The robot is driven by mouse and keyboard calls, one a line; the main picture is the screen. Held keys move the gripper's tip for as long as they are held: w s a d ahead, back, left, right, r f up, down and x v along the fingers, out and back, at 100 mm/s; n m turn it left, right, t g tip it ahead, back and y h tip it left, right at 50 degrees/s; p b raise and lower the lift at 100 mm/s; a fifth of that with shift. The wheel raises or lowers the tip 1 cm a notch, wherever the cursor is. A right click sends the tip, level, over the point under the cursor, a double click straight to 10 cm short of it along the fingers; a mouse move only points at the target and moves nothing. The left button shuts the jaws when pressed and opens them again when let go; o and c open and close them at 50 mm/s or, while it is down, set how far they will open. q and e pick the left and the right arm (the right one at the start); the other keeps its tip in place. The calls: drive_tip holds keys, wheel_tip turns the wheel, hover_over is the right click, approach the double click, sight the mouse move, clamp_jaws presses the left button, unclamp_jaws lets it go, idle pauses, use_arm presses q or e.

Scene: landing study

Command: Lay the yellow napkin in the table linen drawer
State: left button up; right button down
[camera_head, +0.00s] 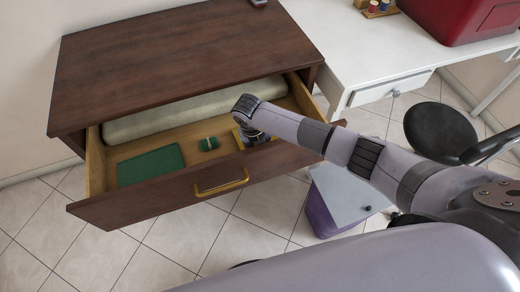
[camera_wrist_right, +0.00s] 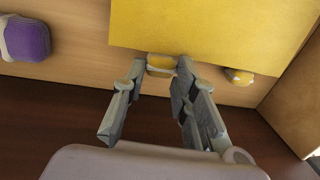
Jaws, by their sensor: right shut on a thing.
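The yellow napkin (camera_wrist_right: 210,28) is a flat yellow sheet in the right wrist view, beyond my fingertips. In the head view only a thin yellow part (camera_head: 237,139) shows beside my wrist. My right gripper (camera_wrist_right: 160,78) is low inside the open wooden drawer (camera_head: 95,165), near its right end. Its fingers are shut on a small yellow part at the napkin's edge. In the head view my arm and wrist hide the fingertips and most of the napkin. I cannot tell whether the napkin touches the drawer floor. My left gripper is not in view.
A flat green cloth (camera_head: 150,166) and a small green bundle (camera_head: 209,144) lie in the drawer. A long pale roll (camera_head: 190,108) lies behind them. A purple object (camera_wrist_right: 25,40) shows in the wrist view. A white desk (camera_head: 350,45) stands at the right.

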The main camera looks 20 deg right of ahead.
drive_tip(key=shift+f, duration=0.45)
drive_tip(key=c, duration=1.2)
unclamp_jaws()
wheel_tip(320, 180, up, 24)
drive_tip(key=p, duration=1.8)
drive_tip(key=shift+a, duration=0.1)
